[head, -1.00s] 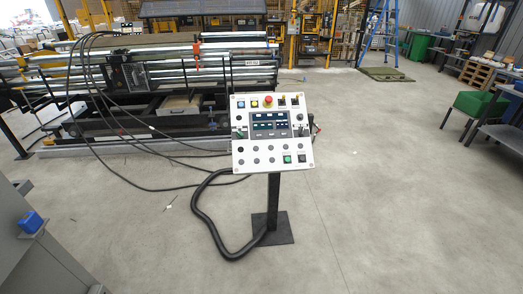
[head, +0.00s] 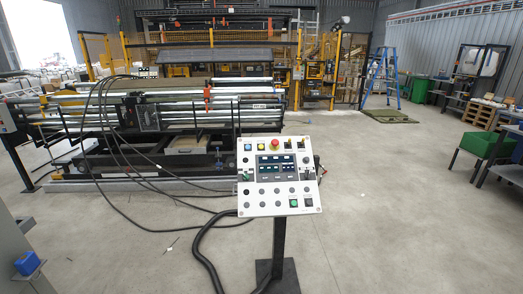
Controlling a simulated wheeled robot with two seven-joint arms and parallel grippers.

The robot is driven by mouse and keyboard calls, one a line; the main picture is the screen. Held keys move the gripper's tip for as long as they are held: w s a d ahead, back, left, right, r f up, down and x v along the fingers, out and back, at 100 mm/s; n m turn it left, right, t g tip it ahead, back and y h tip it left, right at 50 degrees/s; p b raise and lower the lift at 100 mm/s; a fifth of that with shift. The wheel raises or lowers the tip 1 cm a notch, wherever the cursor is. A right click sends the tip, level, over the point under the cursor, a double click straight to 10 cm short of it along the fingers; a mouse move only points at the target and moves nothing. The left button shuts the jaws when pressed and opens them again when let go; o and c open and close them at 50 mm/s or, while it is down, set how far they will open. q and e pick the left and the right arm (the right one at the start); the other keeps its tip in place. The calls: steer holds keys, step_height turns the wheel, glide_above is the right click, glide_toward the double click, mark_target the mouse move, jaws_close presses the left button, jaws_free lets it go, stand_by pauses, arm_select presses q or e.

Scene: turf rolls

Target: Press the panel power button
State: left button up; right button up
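The control panel (head: 278,176) is a light grey tilted box on a dark post, near the middle of the head view. The labels are too small to read, so I cannot tell which is the power button. Neither of my grippers shows in the view.
A long roller machine (head: 150,120) with loose black cables stands behind the panel at the left. A grey cabinet with a blue object (head: 27,263) is at the lower left. Green bins (head: 484,139) and benches line the right. The concrete floor (head: 390,220) at right is clear.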

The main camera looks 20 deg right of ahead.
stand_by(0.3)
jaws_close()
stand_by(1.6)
